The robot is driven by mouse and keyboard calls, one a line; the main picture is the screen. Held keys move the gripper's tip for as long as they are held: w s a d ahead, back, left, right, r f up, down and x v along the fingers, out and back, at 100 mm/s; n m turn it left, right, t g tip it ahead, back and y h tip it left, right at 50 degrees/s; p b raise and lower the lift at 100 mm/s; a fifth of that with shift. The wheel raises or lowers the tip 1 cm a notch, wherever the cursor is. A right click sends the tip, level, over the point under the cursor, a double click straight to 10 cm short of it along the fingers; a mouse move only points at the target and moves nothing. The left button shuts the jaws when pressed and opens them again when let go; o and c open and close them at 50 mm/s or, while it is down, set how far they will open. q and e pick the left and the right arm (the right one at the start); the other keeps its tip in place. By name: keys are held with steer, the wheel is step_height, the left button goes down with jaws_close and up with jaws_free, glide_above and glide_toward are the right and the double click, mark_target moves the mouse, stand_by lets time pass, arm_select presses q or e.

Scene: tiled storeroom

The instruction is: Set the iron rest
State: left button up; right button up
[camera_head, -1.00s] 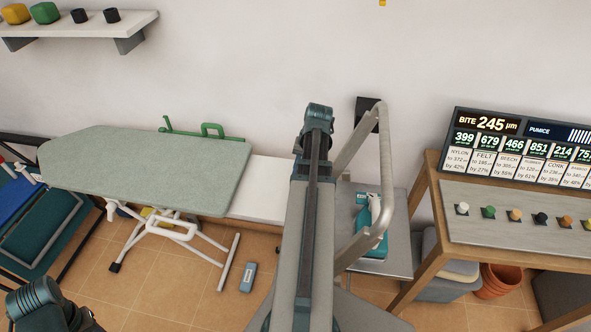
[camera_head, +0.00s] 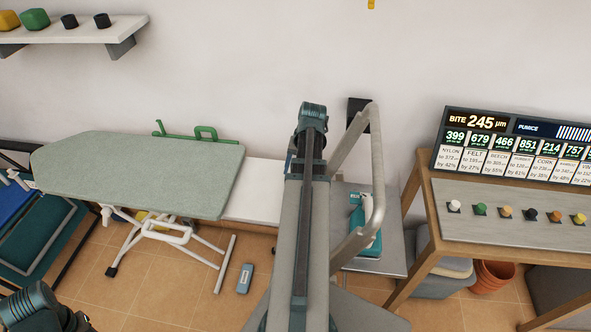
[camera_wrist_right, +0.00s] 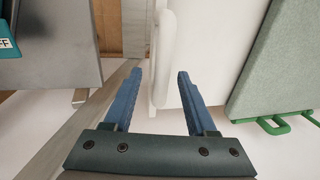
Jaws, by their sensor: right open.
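The grey-green ironing board (camera_head: 140,172) stands at the left of the head view; its padded edge also shows in the right wrist view (camera_wrist_right: 285,55). A white panel (camera_head: 253,190) lies at its right end, with a raised white bar (camera_wrist_right: 163,60) along one edge in the wrist view. Green bent-rod parts (camera_head: 200,134) are at the board's back edge. I cannot tell which part is the iron rest. My right gripper (camera_wrist_right: 160,72) is open, blue fingers near the bar; contact is unclear. My right arm hides it in the head view. My left gripper is out of view.
A teal object (camera_head: 367,228) rests on a grey metal plate (camera_head: 390,255), partly behind a metal rail (camera_head: 377,170). A wooden table (camera_head: 432,235) with knobs and a display board (camera_head: 520,148) stands at right. A small grey-blue block (camera_head: 244,279) lies on the floor.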

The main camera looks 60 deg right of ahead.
step_height(320, 180, up, 12)
steer(key=s+p, duration=0.2)
steer(key=p, duration=1)
steer(key=shift+s+d+r, duration=0.2)
steer(key=shift+d+r, duration=0.05)
steer(key=shift+d, duration=0.2)
steer(key=w+a+n+g, duration=0.1)
steer(key=w+a+n, duration=0.3)
steer(key=w+a, duration=0.7)
steer(key=w+a+n+g, duration=0.1)
steer(key=w+a+n, duration=0.45)
steer(key=a, duration=0.85)
steer(key=a+n+h, duration=0.2)
steer(key=a+n, duration=0.6)
steer(key=a, duration=2.3)
steer(key=shift+s+f, duration=0.15)
steer(key=shift+s, duration=0.25)
steer(key=shift+a, duration=0.1)
